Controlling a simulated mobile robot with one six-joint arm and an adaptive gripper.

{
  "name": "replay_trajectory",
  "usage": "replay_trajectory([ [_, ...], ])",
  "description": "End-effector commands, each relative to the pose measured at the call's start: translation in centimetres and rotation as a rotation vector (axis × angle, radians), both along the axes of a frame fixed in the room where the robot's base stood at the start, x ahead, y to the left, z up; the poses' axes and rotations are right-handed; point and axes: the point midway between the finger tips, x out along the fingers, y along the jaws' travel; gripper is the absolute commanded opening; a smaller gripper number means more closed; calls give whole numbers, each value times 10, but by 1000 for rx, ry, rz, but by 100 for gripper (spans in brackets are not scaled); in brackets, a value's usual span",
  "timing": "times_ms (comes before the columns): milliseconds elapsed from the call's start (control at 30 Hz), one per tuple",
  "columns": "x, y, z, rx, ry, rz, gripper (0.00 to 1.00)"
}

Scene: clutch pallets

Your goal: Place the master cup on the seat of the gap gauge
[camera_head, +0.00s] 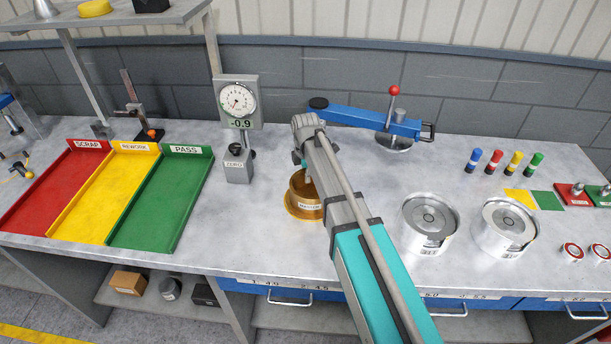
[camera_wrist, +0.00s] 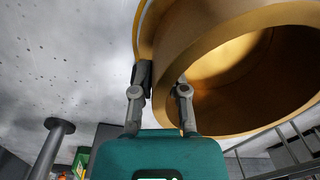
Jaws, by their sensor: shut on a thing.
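The gold master cup (camera_head: 308,207), with a MASTER label on its front, is at mid-bench, just right of the dial gauge. My gripper (camera_wrist: 162,84) is shut on the cup's wall, one finger on each side of it. The cup (camera_wrist: 225,35) fills the upper right of the wrist view, with its hollow opening showing. In the head view my arm covers the cup's right side. I cannot tell whether its base touches the bench. The gauge (camera_head: 239,101) has a round dial, a -0.9 readout and a block marked ZERO. I cannot clearly make out its seat.
Red, yellow and green trays (camera_head: 188,152) lie at the left. A blue lever fixture (camera_head: 365,121) with a red knob stands behind my arm. Two silver round parts (camera_head: 430,222) (camera_head: 505,226) and several coloured pegs are at the right.

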Motion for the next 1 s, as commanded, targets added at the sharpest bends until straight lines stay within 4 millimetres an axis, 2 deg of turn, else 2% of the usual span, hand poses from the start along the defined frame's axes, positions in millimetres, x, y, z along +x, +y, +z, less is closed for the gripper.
replay_trajectory([
  [300,0,0,-2,-1,2,0,0],
  [333,0,0,-2,0,0,0,25],
  [500,0,0,-1,0,0,0,54],
  [1000,0,0,1,0,0,0,54],
])
